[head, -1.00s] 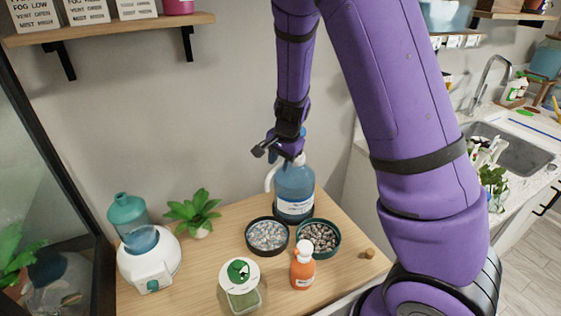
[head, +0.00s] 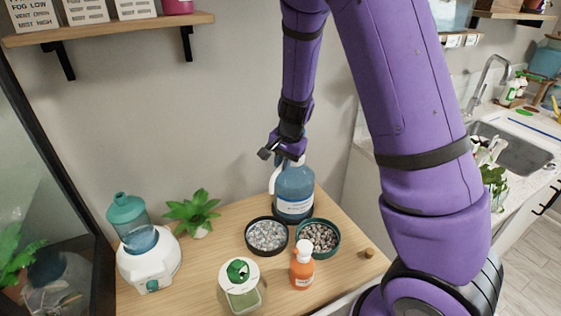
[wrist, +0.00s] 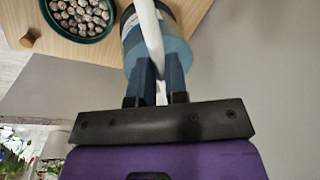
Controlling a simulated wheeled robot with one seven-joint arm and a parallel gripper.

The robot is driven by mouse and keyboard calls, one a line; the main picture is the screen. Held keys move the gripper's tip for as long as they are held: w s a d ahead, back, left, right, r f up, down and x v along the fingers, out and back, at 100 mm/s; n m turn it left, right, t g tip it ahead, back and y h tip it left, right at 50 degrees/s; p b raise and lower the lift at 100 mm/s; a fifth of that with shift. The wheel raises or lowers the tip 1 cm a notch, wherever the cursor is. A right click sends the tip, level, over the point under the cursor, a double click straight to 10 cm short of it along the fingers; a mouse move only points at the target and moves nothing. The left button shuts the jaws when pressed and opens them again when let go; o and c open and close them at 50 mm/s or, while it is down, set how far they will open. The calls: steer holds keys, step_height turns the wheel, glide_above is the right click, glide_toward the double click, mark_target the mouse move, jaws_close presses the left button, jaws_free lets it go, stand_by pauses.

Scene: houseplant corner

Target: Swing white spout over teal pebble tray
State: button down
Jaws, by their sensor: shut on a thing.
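The blue bottle (head: 294,185) stands upright at the table's back right. Its white spout (head: 272,180) curves down at the bottle's left side, on the side of the black-rimmed tray (head: 250,247). The teal pebble tray (head: 338,243) lies in front of the bottle, to the right of the black-rimmed one. My gripper (head: 290,160) is at the bottle's top. In the wrist view, my gripper (wrist: 160,80) is shut on the white spout (wrist: 149,35), the bottle (wrist: 172,52) lies behind it and the teal tray (wrist: 113,28) is at upper left.
An orange bottle (head: 302,272) with a pale top stands in front of the teal tray. A green-and-white container (head: 240,285), a plant (head: 193,210) and a white device with a teal tank (head: 150,262) stand further left. A small wooden knob (head: 369,253) is at right.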

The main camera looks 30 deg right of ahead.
steer(key=s+d+n+g+y, duration=0.1)
steer(key=s+d+n, duration=0.2)
steer(key=d+n, duration=0.4)
steer(key=shift+s+d+n+g, duration=0.25)
steer(key=shift+d+n+g, duration=0.15)
steer(key=shift+n, duration=1.5)
steer(key=c, duration=1.1)
jaws_free()
steer(key=shift+r, duration=0.15)
steer(key=r, duration=0.3)
steer(key=d+r, duration=0.1)
steer(key=r, duration=0.3)
steer(key=d+r, duration=0.1)
steer(key=r, duration=0.2)
steer(key=shift+d+r, duration=0.1)
steer(key=shift+r, duration=0.1)
